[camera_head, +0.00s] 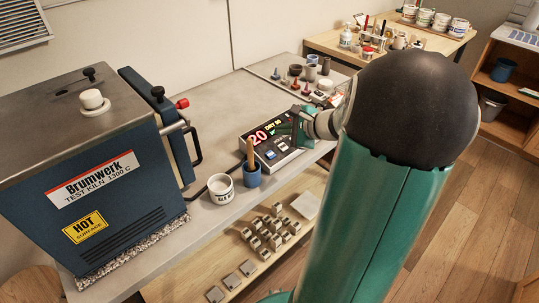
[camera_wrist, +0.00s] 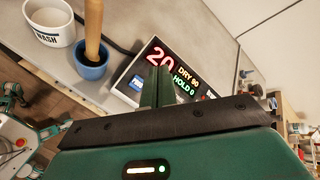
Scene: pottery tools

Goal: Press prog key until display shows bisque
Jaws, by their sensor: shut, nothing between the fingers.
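The kiln controller (camera_head: 262,161) is a dark-faced box on the grey bench. Its display (camera_wrist: 172,67) shows a large red 20, with text that seems to read DRY 90 and HOLD 0. Bluish and pale keys (camera_head: 270,154) sit below the digits in the head view; their labels are too small to read. One blue key (camera_wrist: 137,83) shows left of my fingers in the wrist view. My gripper (camera_head: 285,128) is shut and empty, over the controller's right part. Its fingers (camera_wrist: 157,76) hide part of the panel; I cannot tell whether they touch it.
A test kiln (camera_head: 110,185) with a hot-surface label stands at left. A white WASH cup (camera_head: 221,190) and a blue cup (camera_head: 251,177) holding a wooden-handled tool stand close to the controller's front left. Several small pieces (camera_head: 295,70) stand on the bench behind.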

